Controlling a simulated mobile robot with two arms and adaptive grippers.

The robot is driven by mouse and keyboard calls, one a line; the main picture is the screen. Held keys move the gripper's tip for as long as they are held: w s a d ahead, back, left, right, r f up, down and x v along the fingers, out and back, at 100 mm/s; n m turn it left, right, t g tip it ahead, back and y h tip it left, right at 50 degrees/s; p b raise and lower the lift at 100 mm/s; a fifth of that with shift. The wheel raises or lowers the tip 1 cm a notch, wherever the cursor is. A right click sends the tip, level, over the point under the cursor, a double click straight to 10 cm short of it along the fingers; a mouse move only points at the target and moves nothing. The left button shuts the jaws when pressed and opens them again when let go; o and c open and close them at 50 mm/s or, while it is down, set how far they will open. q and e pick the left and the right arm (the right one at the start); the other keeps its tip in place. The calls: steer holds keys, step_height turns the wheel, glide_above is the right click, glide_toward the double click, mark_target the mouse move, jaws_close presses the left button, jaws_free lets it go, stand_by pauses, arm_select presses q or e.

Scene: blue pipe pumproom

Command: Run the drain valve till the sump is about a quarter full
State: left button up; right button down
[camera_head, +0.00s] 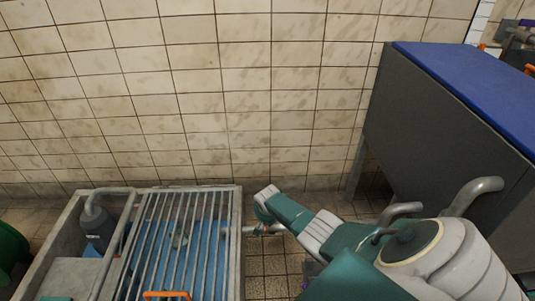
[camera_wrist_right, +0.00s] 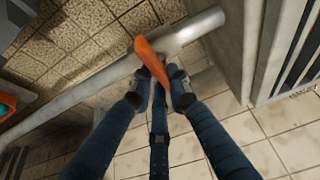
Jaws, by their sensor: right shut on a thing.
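The sump (camera_head: 238,262) is a grey-walled tank at the lower left in the head view, under a barred grating (camera_head: 148,243). Blue shows between the bars; I cannot tell its depth or level. The drain valve has an orange lever (camera_wrist_right: 150,58) on a grey pipe (camera_wrist_right: 105,88) in the right wrist view. My right gripper (camera_wrist_right: 162,90) is shut on the lever, with a finger on each side of it. In the head view my right arm reaches down beside the sump's right wall, and the right gripper (camera_head: 266,226) largely hides the valve. My left gripper is out of view.
A grey cabinet with a blue top (camera_head: 465,85) stands at the right. A tiled wall (camera_head: 230,100) closes off the back. A grey bottle-shaped fitting (camera_head: 96,225) and an orange handle (camera_head: 167,295) are at the sump. Tiled floor (camera_head: 275,268) lies right of the sump.

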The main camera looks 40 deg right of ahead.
steer(key=shift+w+r, duration=0.2)
steer(key=shift+w, duration=0.1)
steer(key=c, duration=1.7)
jaws_free()
steer(key=shift+o, duration=0.2)
steer(key=shift+s+f, duration=0.1)
steer(key=shift+f, duration=0.05)
steer(key=shift+s, duration=0.1)
steer(key=v, duration=1.2)
steer(key=shift+a, duration=0.1)
